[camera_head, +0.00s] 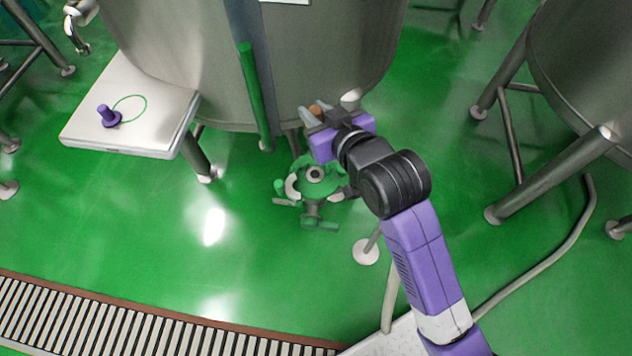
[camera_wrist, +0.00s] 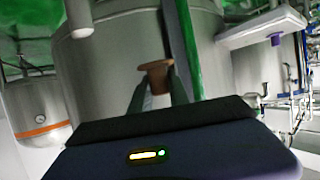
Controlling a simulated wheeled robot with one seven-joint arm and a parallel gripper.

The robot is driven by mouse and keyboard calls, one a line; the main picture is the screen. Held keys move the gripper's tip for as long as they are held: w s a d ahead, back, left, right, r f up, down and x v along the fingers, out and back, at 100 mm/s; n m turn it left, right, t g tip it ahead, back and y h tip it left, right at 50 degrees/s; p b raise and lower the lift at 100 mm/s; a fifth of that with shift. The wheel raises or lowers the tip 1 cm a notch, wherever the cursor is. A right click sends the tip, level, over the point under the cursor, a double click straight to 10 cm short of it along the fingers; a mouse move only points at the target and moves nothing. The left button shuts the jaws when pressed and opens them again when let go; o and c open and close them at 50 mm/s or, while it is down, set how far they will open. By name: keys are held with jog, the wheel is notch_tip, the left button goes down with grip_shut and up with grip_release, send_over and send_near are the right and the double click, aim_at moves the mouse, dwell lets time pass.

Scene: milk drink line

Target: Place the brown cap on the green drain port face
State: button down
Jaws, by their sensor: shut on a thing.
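My gripper (camera_head: 313,116) is shut on the brown cap (camera_head: 316,110), in front of the large steel tank. In the wrist view the brown cap (camera_wrist: 155,76) sits between the two fingertips of my gripper (camera_wrist: 158,92), its wider end away from the palm. The green drain port (camera_head: 318,182), with a round face and a dark centre hole, is below the tank in the head view. The cap is apart from it, and my gripper is just above it in the picture. The drain port does not show clearly in the wrist view.
A white shelf (camera_head: 82,136) on the left bears a purple knobbed piece (camera_head: 109,117) beside a green ring outline. A green vertical pipe (camera_head: 252,92) runs down the steel tank (camera_head: 310,50). A second tank (camera_head: 588,70) stands right. The green floor left of the port is clear.

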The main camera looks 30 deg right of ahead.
aim_at(315, 174)
jog(key=shift+r, duration=0.1)
notch_tip(315, 174, down, 20)
jog(key=b, duration=0.4)
jog(key=shift+r+b, duration=0.2)
jog(key=shift+b, duration=0.2)
jog(key=shift+f, duration=0.4)
jog(key=shift+f+b, duration=0.25)
jog(key=shift+b, duration=0.05)
